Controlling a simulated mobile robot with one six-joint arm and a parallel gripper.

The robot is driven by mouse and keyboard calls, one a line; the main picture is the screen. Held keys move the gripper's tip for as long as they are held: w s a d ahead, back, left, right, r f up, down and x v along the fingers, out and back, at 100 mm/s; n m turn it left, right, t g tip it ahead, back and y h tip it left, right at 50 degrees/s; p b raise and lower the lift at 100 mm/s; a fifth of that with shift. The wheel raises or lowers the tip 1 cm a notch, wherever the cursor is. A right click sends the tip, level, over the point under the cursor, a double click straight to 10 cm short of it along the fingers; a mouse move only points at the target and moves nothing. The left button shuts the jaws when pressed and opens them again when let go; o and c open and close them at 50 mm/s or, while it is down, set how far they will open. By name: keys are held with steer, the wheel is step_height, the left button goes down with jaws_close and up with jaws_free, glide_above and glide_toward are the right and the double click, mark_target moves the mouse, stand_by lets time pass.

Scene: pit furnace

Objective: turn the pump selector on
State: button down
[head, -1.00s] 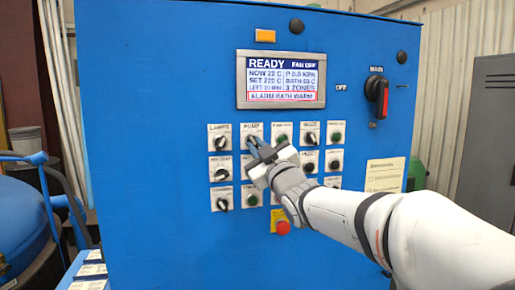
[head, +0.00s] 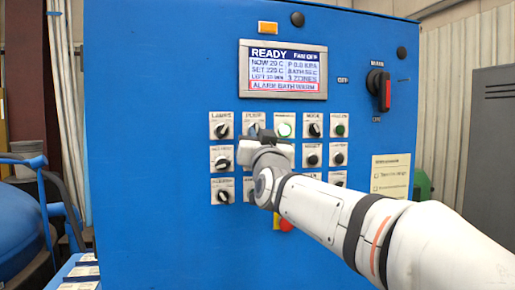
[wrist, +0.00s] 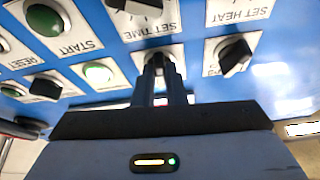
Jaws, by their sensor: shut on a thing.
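The pump selector (head: 254,128) is a small black knob on a white plate, second from the left in the top row of the blue cabinet's controls. My gripper (head: 257,136) is in front of it and covers its lower part. In the wrist view, which looks at the panel upside down, the two dark fingers of my gripper (wrist: 159,78) are shut on the pump selector (wrist: 157,62). The fingers hide much of the knob, so its exact pointing is hard to read.
The lamps selector (head: 221,127) is close on the left, and a pale lit green button (head: 284,130) is close on the right. More knobs and buttons sit below. The display (head: 283,70) reads READY. A red main handle (head: 384,91) is at the upper right.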

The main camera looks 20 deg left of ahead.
steer(key=shift+s+a+r+m+t+h+p, duration=0.15)
steer(key=shift+m+h+p, duration=0.55)
steer(key=shift+m, duration=0.95)
steer(key=shift+w+a+f+m+t+h+p, duration=0.1)
steer(key=shift+m+t+h+p, duration=0.2)
steer(key=shift+m+h, duration=1.05)
steer(key=shift+m, duration=0.5)
steer(key=c, duration=1.5)
jaws_free()
steer(key=b+v, duration=0.1)
steer(key=v, duration=0.7)
steer(key=shift+d, duration=0.1)
